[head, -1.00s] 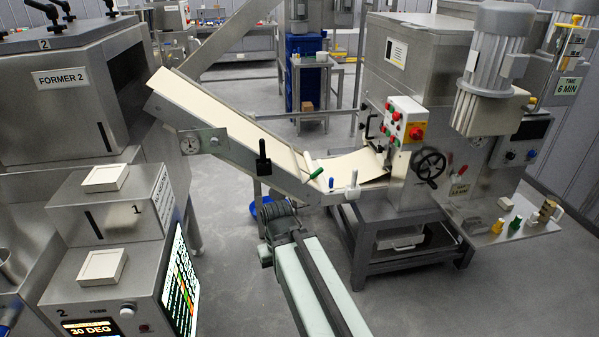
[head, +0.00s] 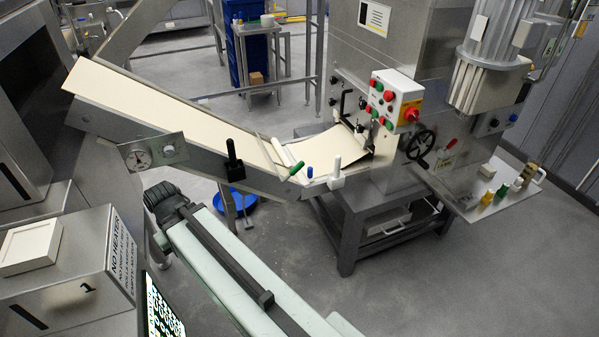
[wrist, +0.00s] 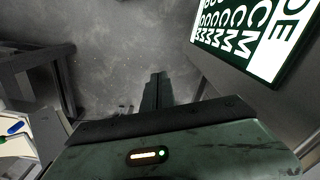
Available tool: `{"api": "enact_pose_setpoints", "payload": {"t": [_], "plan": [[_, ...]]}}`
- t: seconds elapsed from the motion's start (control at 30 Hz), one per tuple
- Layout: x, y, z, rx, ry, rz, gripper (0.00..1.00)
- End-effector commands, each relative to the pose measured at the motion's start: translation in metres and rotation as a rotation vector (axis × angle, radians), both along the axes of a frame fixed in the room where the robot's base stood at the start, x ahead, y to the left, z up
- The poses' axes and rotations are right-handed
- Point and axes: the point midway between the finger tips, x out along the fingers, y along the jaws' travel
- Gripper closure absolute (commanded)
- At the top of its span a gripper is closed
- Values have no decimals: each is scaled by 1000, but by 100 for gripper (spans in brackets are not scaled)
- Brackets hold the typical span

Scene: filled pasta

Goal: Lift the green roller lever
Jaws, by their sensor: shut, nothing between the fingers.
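The green roller lever (head: 297,168) is a short green handle at the lower end of the sloping pasta chute, in front of a white roller (head: 290,156). It leans up to the right. A blue knob (head: 309,171) and a white lever (head: 336,177) stand just right of it. My gripper (wrist: 158,78) shows in the wrist view as narrow dark fingers, closed together and empty over the grey floor, apart from the lever. In the head view my arm crosses the lower middle, and the fingers cannot be made out there.
A black lever (head: 233,160) rises from the chute's near side, left of the green one. A control box (head: 396,97) and black handwheel (head: 421,145) are on the machine at right. Floor right of my arm is clear.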

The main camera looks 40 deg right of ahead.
Motion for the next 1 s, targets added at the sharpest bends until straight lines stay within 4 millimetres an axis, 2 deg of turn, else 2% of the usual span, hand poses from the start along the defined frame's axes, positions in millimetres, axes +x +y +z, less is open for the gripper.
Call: {"api": "enact_pose_setpoints", "payload": {"t": [0.17, 0.23, 0.37, 0.4, 0.5, 0.57, 0.67, 0.77, 0.8, 0.87, 0.9, 0.97, 1.0], "plan": [[1, 0, -3, 5, -1, -5, 100], [5, -3, -16, 37, -7, -34, 100], [25, -12, -69, 208, -44, -197, 100], [34, -21, -87, 286, -64, -269, 100], [61, -51, -124, 506, -128, -468, 100], [77, -75, -138, 641, -173, -587, 100], [98, -127, -153, 867, -259, -780, 100], [110, -194, -162, 1097, -355, -959, 100], [111, -225, -163, 1191, -397, -1026, 100], [106, -274, -165, 1336, -464, -1118, 100], [100, -309, -166, 1433, -512, -1175, 100], [84, -362, -166, 1579, -583, -1247, 100], [70, -397, -165, 1674, -631, -1287, 100]]}}
